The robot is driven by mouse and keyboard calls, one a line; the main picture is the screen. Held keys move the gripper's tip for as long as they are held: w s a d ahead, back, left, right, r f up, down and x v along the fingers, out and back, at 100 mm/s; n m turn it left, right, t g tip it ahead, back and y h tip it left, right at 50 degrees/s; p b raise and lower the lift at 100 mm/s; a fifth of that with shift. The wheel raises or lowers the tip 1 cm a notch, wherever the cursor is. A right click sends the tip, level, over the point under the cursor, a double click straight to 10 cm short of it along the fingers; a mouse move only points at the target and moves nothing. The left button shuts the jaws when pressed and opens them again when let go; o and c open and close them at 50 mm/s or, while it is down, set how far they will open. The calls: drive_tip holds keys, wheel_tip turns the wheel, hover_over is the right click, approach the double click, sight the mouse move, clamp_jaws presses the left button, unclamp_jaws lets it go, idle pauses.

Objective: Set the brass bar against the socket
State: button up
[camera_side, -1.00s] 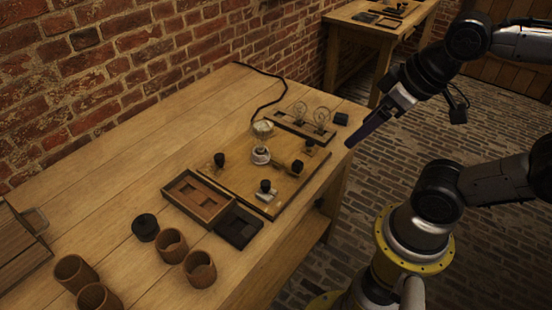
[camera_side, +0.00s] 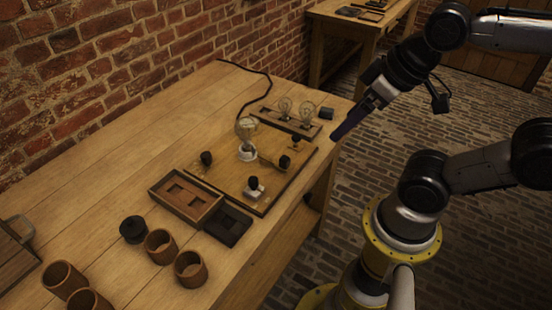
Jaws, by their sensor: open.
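A white-based socket (camera_side: 247,154) with a glass bulb (camera_side: 246,130) in it stands upright near the middle of a wooden board (camera_side: 226,185). A brass-coloured bar (camera_side: 269,158) lies on the board just right of the socket, with a black knob (camera_side: 285,162) at its right end. Its left end looks close to the socket; I cannot tell whether they touch. My gripper (camera_side: 338,135) is open, off the right edge of the bench, apart from the bar and socket. It points down and left, with nothing seen between its fingers.
Other black knobs (camera_side: 207,158) stand on the board. A rack (camera_side: 290,122) with two bulbs is behind it. A wooden tray (camera_side: 172,204) and a dark tray (camera_side: 226,228) sit in front. Several brown jars (camera_side: 190,270) stand front left.

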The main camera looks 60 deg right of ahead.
drive_tip(key=shift+c, duration=1.1)
drive_tip(key=w+r, duration=0.2)
drive_tip(key=w, duration=0.1)
drive_tip(key=shift+w+d+n, duration=0.1)
drive_tip(key=shift+w+n, duration=0.05)
drive_tip(key=shift+n, duration=0.15)
drive_tip(key=shift+c, duration=1)
drive_tip(key=g, duration=0.6)
hover_over(285, 158)
wheel_tip(285, 158, down, 9)
wheel_tip(285, 158, down, 14)
drive_tip(key=shift+f, duration=0.15)
drive_tip(key=shift+c, duration=0.3)
clamp_jaws()
